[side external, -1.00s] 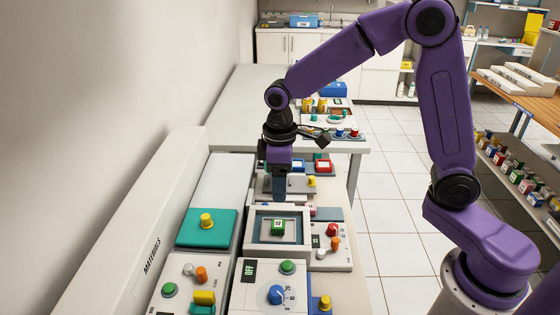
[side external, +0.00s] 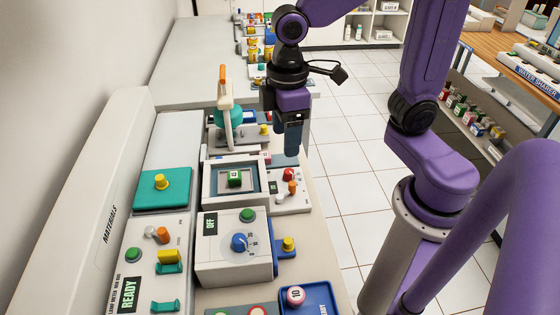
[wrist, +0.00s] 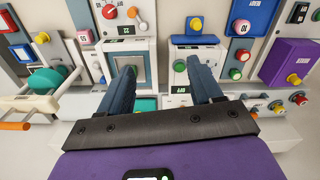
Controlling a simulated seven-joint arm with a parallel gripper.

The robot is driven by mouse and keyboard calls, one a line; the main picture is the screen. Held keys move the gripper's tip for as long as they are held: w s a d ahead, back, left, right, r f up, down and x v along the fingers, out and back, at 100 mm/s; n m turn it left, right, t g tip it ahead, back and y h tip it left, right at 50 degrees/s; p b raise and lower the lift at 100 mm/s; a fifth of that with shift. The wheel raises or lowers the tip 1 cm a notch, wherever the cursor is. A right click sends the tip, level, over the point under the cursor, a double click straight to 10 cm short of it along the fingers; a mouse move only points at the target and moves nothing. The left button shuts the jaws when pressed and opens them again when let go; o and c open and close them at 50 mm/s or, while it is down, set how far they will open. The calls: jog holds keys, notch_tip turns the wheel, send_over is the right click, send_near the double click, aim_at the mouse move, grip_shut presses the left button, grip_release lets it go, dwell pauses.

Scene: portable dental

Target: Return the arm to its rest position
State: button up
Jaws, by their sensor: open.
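My purple arm holds my gripper (side external: 292,140) pointing down above the bench's right edge, to the right of and behind a white square-framed unit (side external: 209,182). The blue-grey fingers overlap in the side view. In the wrist view my gripper (wrist: 162,72) shows two fingers spread apart with nothing between them.
A white lever with an orange tip (side external: 223,74) stands upright by a teal disc (side external: 230,117), left of my gripper. A dial box reading OFF (side external: 213,262) and a blue tray (side external: 320,297) stand nearer the camera. Tiled floor (side external: 350,165) is open to the right.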

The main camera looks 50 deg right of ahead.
jog(key=s+d+f+n, duration=0.1)
jog(key=s+d, duration=0.2)
jog(key=s, duration=0.3)
jog(key=s+d+f, duration=0.1)
jog(key=s+d, duration=0.1)
jog(key=s, duration=0.4)
jog(key=shift+s+d+n, duration=0.3)
jog(key=shift+d+n, duration=0.1)
